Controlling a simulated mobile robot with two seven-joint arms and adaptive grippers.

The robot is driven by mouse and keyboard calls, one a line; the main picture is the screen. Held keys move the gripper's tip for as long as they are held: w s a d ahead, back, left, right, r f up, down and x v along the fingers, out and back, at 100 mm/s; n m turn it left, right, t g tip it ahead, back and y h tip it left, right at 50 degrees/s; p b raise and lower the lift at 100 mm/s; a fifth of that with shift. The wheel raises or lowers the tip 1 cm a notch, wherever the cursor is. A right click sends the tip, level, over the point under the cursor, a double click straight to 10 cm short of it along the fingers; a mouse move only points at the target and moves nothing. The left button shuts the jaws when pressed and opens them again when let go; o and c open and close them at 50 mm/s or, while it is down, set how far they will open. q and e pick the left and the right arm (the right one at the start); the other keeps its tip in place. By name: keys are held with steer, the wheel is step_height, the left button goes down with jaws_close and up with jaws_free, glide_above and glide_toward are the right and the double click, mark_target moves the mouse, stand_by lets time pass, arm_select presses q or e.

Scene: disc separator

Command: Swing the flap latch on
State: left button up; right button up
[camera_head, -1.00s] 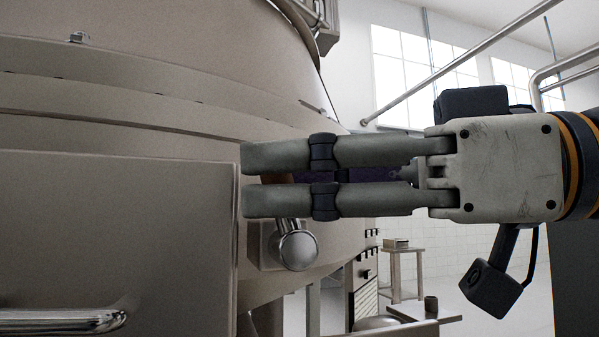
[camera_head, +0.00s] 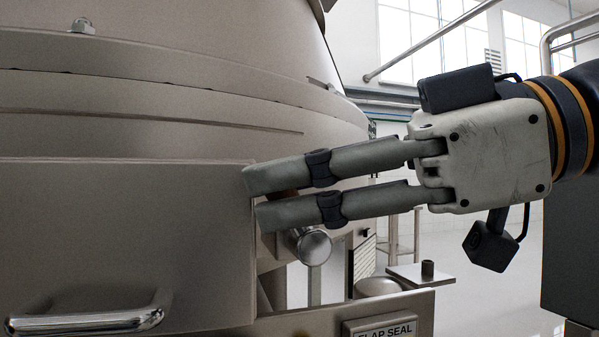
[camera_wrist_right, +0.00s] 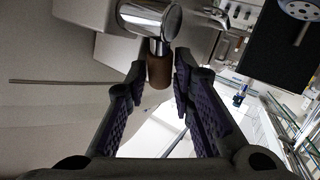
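The flap latch (camera_head: 312,245) shows as a round metal knob on the separator's side, just right of the flap panel's edge. In the right wrist view the latch has a shiny metal head (camera_wrist_right: 150,18) with a short brown grip (camera_wrist_right: 158,70) pointing toward me. My right gripper (camera_head: 255,198) comes in from the right, tilted, its fingertips just above and left of the knob. The wrist view shows its fingers (camera_wrist_right: 160,80) on either side of the brown grip, with narrow gaps visible, so it looks open. The head view mostly hides the grip. My left gripper is not in view.
The flap panel (camera_head: 120,230) with a bar handle (camera_head: 90,320) fills the lower left. The round separator body (camera_head: 160,75) rises behind it. A "FLAP SEAL" sign (camera_head: 385,330) sits low at the centre right. A small shelf (camera_head: 420,277) stands behind it.

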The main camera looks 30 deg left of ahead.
steer(key=shift+o, duration=0.5)
steer(key=shift+d, duration=0.1)
steer(key=v, duration=1.1)
steer(key=shift+w+d, duration=0.15)
steer(key=shift+d, duration=0.2)
steer(key=shift+r, duration=0.1)
